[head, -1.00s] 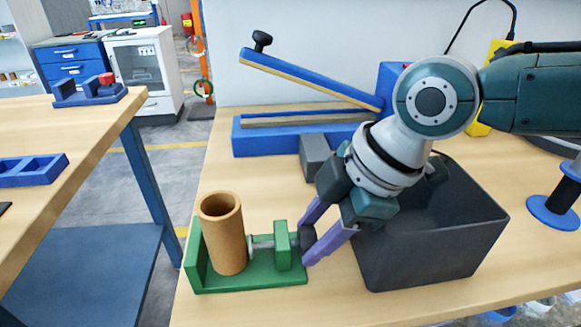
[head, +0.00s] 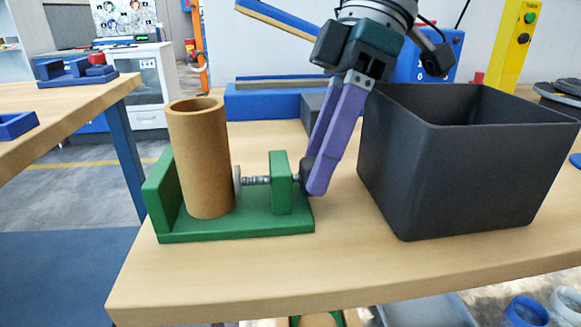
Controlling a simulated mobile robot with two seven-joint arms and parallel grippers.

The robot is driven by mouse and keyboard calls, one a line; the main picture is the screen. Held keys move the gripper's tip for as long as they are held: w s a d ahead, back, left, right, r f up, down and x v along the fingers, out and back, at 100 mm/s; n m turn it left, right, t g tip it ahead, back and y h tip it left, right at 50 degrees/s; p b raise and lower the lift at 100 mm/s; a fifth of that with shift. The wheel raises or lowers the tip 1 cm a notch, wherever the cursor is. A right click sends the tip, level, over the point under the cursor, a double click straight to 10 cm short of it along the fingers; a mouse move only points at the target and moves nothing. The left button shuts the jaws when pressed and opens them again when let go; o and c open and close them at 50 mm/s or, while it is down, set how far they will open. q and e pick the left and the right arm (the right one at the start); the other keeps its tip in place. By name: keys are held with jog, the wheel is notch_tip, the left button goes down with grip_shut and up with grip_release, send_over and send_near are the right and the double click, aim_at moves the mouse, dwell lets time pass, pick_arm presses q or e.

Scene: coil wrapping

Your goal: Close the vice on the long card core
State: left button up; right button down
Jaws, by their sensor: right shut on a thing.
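The long card core (head: 200,160) is a brown hollow tube standing upright in the green vice (head: 235,228), between its fixed jaw plate (head: 162,195) on the left and the round screw pad (head: 238,187) on the right. The pad is at the core's right side; I cannot tell whether it touches. The screw passes through a green block (head: 281,182) to a dark knob (head: 306,172). My right gripper (head: 316,180), with purple fingers, is shut on this knob, which its fingers partly hide. My left gripper is out of view.
A large empty black bin (head: 450,170) stands just right of my right gripper. Behind is a blue tool (head: 262,104) with a raised arm (head: 277,17). The wooden bench's front edge runs close below the vice. Another bench (head: 60,105) stands at left.

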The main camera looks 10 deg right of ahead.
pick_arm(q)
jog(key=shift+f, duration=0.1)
pick_arm(e)
jog(key=c, duration=0.6)
grip_release()
jog(key=shift+o, duration=1.1)
